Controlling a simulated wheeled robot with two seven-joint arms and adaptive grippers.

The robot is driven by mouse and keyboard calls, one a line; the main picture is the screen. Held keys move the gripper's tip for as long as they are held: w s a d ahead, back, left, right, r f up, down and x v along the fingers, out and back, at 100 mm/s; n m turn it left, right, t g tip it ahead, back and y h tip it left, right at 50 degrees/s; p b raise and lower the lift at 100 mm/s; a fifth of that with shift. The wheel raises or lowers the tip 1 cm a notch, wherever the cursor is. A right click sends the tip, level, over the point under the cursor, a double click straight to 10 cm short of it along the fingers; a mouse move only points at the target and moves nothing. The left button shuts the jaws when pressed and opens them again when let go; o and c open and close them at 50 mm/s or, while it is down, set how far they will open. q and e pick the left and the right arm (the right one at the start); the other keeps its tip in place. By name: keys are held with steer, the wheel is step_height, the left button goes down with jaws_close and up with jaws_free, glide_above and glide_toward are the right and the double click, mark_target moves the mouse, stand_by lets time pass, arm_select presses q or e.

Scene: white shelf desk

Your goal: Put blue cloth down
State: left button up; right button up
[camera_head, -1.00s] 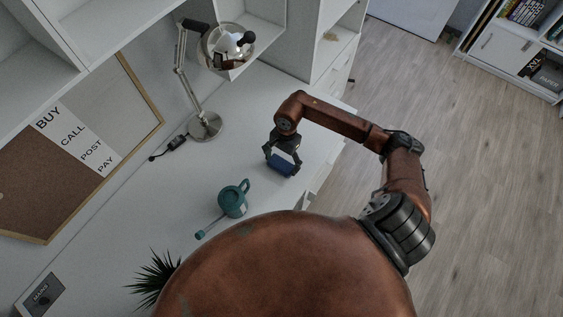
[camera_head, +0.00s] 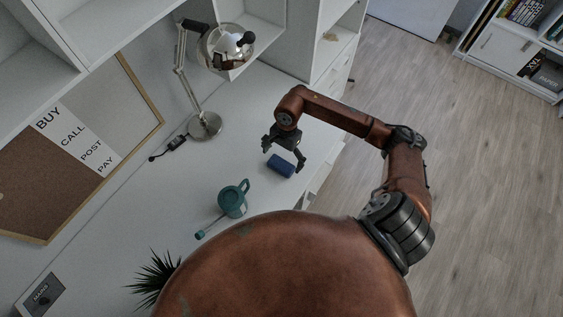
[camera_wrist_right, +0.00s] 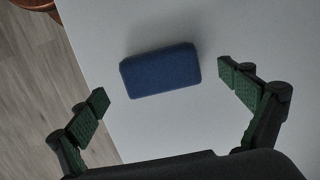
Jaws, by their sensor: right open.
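The blue cloth (camera_head: 281,166) is a small dark blue block-like piece lying on the white desk (camera_head: 240,160). In the right wrist view the blue cloth (camera_wrist_right: 160,70) lies flat on the desk top, a little beyond the fingertips and between their lines, touching neither. My right gripper (camera_head: 283,162) is open over the cloth; in the right wrist view its green-padded fingers (camera_wrist_right: 163,88) are spread wide and empty. My left gripper is not in view.
A teal watering can (camera_head: 232,201) stands on the desk nearer to me. A desk lamp (camera_head: 204,126) stands at the back left, with a black cable and plug (camera_head: 176,142) beside it. A plant (camera_head: 152,279) is at the lower left. The desk's front edge is close right of the cloth.

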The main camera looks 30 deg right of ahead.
mark_target(284, 160)
step_height(284, 160, up, 10)
steer(key=d, duration=0.1)
steer(key=shift+w+d, duration=0.2)
steer(key=shift+w, duration=0.05)
steer(key=shift+f, duration=0.15)
